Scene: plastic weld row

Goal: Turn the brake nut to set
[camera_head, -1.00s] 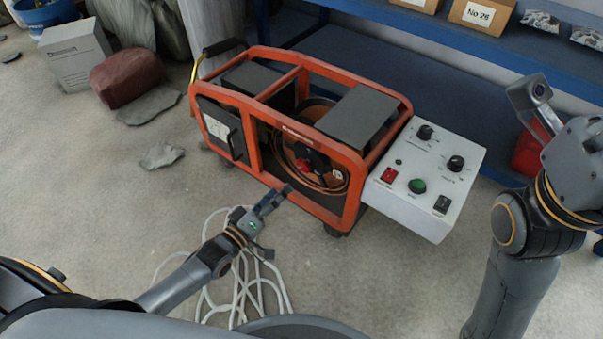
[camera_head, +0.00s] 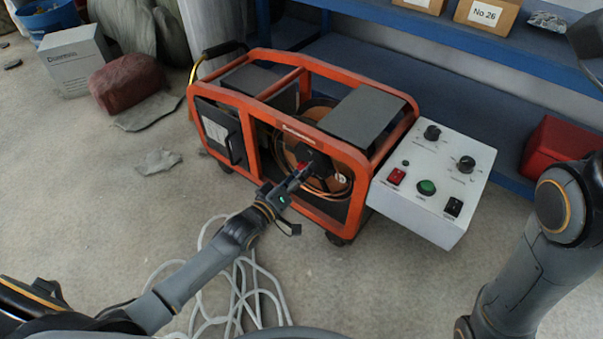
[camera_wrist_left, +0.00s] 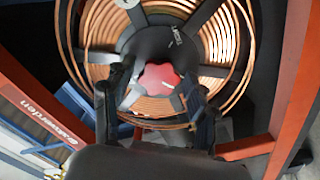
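The brake nut is a red lobed knob (camera_wrist_left: 160,77) at the centre of the black hub of a wire spool (camera_wrist_left: 100,30). In the head view the red nut (camera_head: 302,169) shows just past my left fingertips, inside the orange-framed machine (camera_head: 262,135). My left gripper (camera_head: 290,186) reaches in at the machine's front opening. In the left wrist view its two fingers (camera_wrist_left: 157,92) stand apart, one on each side of the nut. I cannot tell whether they touch it.
A white control box (camera_head: 430,190) with knobs and switches sits at the machine's right end. A pale cable (camera_head: 245,285) lies coiled on the floor below my left arm. Blue shelving (camera_head: 440,85) stands behind, with a red box (camera_head: 560,150) on it.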

